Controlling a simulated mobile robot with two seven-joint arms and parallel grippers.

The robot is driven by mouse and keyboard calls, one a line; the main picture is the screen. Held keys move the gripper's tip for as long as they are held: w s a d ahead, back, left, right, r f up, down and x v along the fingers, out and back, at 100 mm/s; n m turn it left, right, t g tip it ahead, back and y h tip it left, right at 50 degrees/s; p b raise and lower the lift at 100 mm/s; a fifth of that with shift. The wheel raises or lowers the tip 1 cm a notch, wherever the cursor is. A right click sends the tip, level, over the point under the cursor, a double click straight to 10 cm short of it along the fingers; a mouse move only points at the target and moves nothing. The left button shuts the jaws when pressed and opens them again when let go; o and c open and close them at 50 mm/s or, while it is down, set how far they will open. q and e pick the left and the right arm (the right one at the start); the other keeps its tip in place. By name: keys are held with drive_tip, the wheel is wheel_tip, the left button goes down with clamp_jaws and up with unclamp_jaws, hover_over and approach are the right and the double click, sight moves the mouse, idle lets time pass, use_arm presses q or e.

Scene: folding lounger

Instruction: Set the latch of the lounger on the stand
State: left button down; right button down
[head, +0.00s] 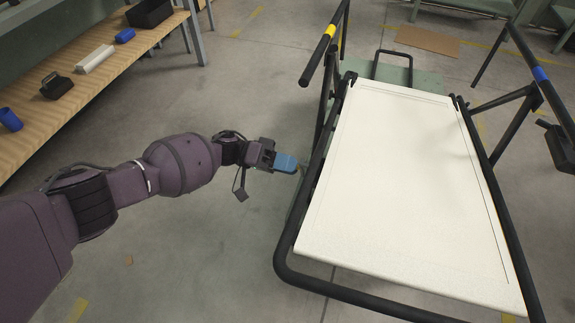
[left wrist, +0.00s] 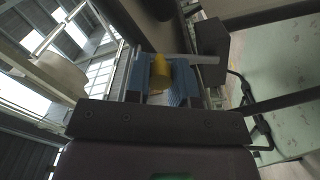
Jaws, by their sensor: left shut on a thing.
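The lounger (head: 400,190) has a cream panel in a black tube frame, tilted, and fills the right half of the head view. My left gripper (head: 296,163) reaches in from the left to the lounger's left side rail. In the left wrist view its blue fingers (left wrist: 160,82) are closed around a small yellow piece (left wrist: 160,72), which looks like the latch's grip.
A wooden bench (head: 95,75) with black bins and blue items stands at the upper left. The lounger's raised tubes carry a yellow band (head: 331,31) and a blue band (head: 540,73). A cardboard sheet (head: 427,41) lies behind.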

idle(0.4)
use_arm(q)
drive_tip(key=c, duration=1)
unclamp_jaws()
drive_tip(key=shift+o, duration=0.2)
drive_tip(key=shift+w, duration=0.1)
drive_tip(key=v, duration=1)
drive_tip(key=shift+a+b, duration=0.4)
